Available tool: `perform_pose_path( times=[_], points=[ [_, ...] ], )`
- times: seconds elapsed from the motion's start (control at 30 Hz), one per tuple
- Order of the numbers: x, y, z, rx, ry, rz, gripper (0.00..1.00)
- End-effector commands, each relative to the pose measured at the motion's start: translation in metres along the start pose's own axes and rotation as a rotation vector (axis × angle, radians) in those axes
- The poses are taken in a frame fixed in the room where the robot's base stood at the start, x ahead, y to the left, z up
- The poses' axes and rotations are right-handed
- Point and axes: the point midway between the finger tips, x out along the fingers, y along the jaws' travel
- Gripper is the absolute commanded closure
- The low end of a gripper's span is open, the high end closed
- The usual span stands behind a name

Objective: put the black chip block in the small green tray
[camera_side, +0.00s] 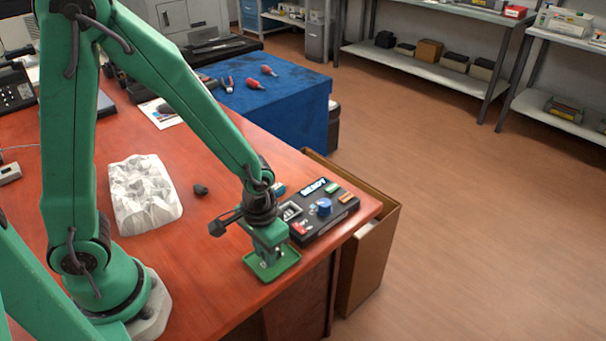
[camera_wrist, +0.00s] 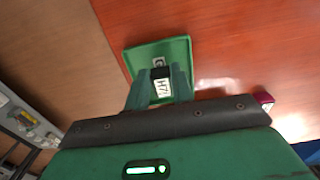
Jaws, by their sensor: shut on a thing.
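The small green tray (camera_side: 288,264) lies at the front right edge of the table; it also shows in the wrist view (camera_wrist: 180,48), with a pale letter mark on its floor. My gripper (camera_side: 267,247) points down over the tray. In the wrist view its two green fingers (camera_wrist: 160,82) are shut on the black chip block (camera_wrist: 160,73), which has a white printed label. The block appears over or inside the tray; I cannot tell whether it touches the floor. In the side view the fingers mostly hide it.
A black panel (camera_side: 338,212) with a blue knob and coloured buttons stands just behind and right of the tray. A white crumpled-looking slab (camera_side: 144,192) and a small dark lump (camera_side: 201,189) lie to the left. The table edge is close to the tray.

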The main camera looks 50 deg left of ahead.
Motion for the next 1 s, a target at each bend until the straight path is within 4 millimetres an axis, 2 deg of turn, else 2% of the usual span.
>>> perform_pose_path(
  times=[0.23,0.27,0.37,0.77,1.0],
  points=[
    [0.0,0.0,0.0,0.0,0.0,0.0,1.0],
    [0.0,0.0,0.0,0.0,0.0,0.0,0.7],
    [0.0,0.0,0.0,0.0,0.0,0.0,0.51],
    [-0.002,0.0,0.0,0.0,0.001,0.0,0.51],
    [-0.014,0.0,-0.001,0.0,0.002,0.001,0.51]
  ],
)
